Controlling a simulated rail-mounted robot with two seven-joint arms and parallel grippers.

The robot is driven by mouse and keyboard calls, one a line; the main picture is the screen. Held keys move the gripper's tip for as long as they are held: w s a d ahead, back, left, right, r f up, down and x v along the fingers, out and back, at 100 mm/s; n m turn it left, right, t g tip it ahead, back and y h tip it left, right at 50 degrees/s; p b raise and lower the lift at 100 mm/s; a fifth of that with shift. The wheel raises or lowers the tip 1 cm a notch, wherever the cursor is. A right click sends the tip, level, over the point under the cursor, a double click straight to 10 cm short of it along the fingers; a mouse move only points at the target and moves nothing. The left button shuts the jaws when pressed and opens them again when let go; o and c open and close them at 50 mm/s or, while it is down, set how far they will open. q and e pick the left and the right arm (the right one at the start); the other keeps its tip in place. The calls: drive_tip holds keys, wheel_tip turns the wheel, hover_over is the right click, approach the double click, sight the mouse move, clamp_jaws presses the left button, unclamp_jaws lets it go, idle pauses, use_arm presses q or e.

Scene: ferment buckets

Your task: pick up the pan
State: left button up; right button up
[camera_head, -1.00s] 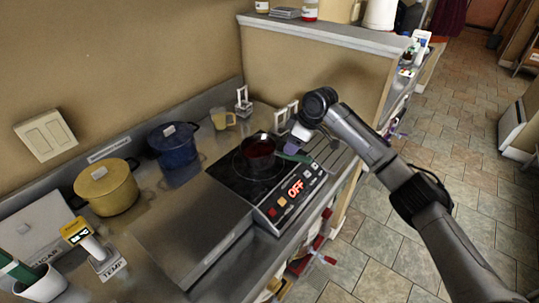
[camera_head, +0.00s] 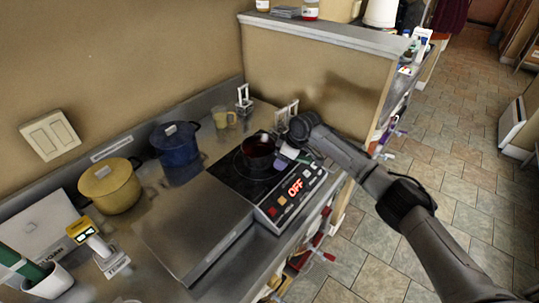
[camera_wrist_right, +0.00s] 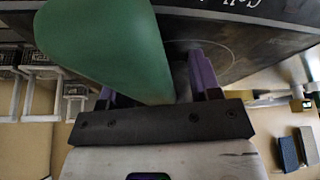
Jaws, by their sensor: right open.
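The pan (camera_head: 259,147) is small and dark with a reddish inside. It sits on the black cooktop (camera_head: 228,171). My right gripper (camera_head: 286,158) is open at the pan's right side, where the handle is largely hidden behind it in the head view. My left gripper is not in view.
The cooktop's panel (camera_head: 295,187) reads OFF. A blue pot (camera_head: 174,149) and a yellow pot (camera_head: 109,187) stand to the left. A low partition wall (camera_head: 315,75) rises beyond the counter.

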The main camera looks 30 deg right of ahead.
clamp_jaws()
idle(0.5)
drive_tip(key=shift+r, duration=0.1)
